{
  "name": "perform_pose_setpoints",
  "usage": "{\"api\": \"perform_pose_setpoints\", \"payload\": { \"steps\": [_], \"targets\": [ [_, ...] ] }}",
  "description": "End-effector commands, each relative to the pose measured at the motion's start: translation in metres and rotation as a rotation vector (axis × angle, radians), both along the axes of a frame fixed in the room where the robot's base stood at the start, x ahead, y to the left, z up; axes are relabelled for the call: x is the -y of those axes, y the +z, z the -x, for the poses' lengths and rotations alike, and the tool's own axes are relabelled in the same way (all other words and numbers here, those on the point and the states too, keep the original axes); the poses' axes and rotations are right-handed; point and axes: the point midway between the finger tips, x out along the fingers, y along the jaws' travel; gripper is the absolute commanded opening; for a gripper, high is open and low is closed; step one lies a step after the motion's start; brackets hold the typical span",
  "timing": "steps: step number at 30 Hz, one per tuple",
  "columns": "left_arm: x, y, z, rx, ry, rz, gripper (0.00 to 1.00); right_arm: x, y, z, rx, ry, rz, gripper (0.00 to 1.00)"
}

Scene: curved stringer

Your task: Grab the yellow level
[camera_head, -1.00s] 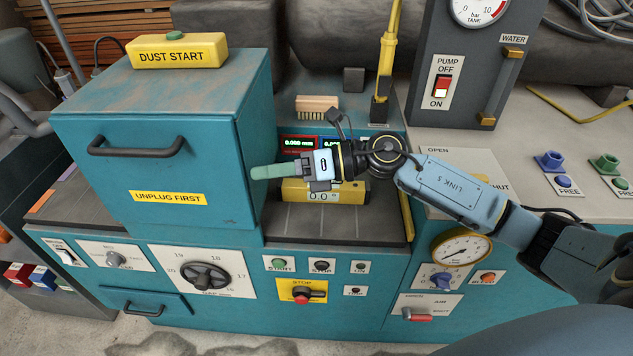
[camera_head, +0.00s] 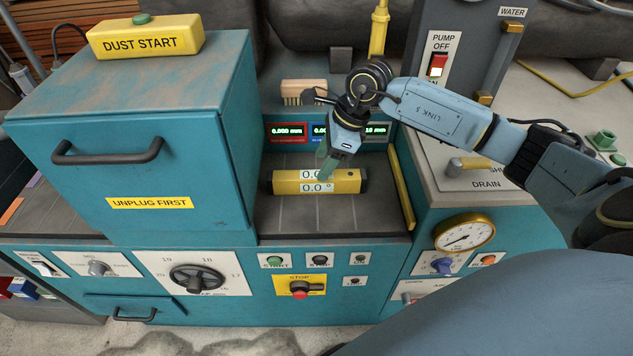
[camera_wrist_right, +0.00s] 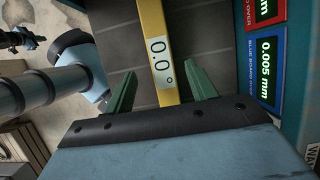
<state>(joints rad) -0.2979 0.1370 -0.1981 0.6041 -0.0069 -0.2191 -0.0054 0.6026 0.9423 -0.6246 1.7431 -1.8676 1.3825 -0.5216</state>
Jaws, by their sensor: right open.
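The yellow level (camera_head: 345,185) lies on the dark bed of the teal machine in the head view, its displays reading 0.0°. My right gripper (camera_head: 326,168) points down over the level's middle, with its green fingers in front of part of the upper display. In the right wrist view the level (camera_wrist_right: 152,30) runs between the two spread green fingers of the right gripper (camera_wrist_right: 162,88), with space on both sides. The gripper is open and holds nothing. Whether the fingertips reach down beside the level is hard to tell. My left gripper is not in view.
The teal dust cabinet (camera_head: 120,110) stands close to the left of the level. A wooden brush (camera_head: 304,92) and small digital readouts (camera_head: 287,131) are behind it. A yellow bar (camera_head: 401,190) edges the bed's right side. Bare bed (camera_head: 300,220) lies in front.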

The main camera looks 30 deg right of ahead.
Motion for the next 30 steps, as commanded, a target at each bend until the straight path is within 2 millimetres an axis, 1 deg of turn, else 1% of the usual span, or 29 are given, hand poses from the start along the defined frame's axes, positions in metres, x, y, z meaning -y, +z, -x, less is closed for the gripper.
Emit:
{"api": "perform_pose_setpoints", "payload": {
  "steps": [8, 13, 16, 18, 23, 26, 30],
  "targets": [
    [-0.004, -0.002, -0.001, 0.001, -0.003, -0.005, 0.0, -0.004, -0.018, -0.002, -0.002, 0.0, -0.001, 0.56],
    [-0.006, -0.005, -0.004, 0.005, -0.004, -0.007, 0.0, -0.009, -0.044, -0.007, -0.002, -0.002, -0.004, 0.56],
    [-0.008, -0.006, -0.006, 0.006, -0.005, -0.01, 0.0, -0.013, -0.055, -0.01, -0.001, 0.0, -0.002, 0.56],
    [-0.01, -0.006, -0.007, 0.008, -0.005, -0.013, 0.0, -0.014, -0.058, -0.01, -0.001, -0.001, -0.002, 0.56],
    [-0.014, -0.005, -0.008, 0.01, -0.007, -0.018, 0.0, -0.014, -0.057, -0.011, 0.001, 0.0, -0.001, 0.56],
    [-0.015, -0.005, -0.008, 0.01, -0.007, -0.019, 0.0, -0.014, -0.057, -0.011, 0.001, 0.0, -0.001, 0.46],
    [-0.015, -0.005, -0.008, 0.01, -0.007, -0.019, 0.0, -0.014, -0.057, -0.01, 0.001, 0.0, -0.001, 0.28]
  ]
}}
